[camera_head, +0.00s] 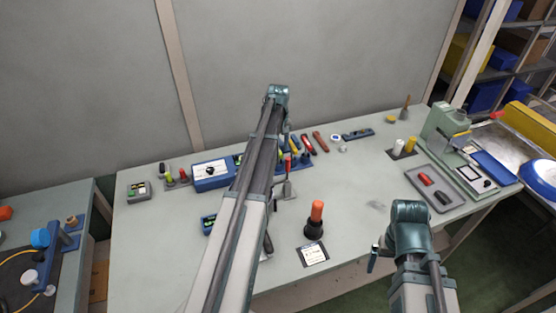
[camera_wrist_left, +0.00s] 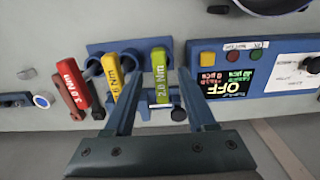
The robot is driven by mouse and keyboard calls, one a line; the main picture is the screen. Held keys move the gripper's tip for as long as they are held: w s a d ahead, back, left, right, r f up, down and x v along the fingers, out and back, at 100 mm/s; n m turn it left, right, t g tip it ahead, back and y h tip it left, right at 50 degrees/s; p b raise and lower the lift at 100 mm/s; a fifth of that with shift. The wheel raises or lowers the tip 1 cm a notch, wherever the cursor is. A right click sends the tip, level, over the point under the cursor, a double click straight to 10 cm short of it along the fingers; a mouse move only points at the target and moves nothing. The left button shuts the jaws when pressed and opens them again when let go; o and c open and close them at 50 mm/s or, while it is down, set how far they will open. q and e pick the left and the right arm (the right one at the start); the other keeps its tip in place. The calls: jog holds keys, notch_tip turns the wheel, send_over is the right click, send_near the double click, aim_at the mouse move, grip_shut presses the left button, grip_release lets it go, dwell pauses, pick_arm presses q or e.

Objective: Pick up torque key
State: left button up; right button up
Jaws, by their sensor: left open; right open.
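In the head view, the yellow key (camera_head: 295,143) and red key (camera_head: 308,144) show right of my left arm, which hides much of the holder. My right gripper (camera_head: 374,258) is open, low at the right.
A blue control box (camera_head: 210,174) stands left of the keys and shows OFF in the wrist view (camera_wrist_left: 238,80). An orange-topped black tool (camera_head: 315,220) stands on the front table near a label card (camera_head: 312,254). A grey tray (camera_head: 435,188) and green machine (camera_head: 440,122) are at the right.

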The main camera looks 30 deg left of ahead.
aim_at(278, 164)
pick_arm(q)
jog(key=f+b, duration=0.5)
jog(key=shift+w+a+f, duration=0.1)
jog(key=shift+w+a, duration=0.1)
jog(key=shift+a, duration=0.05)
grip_shut()
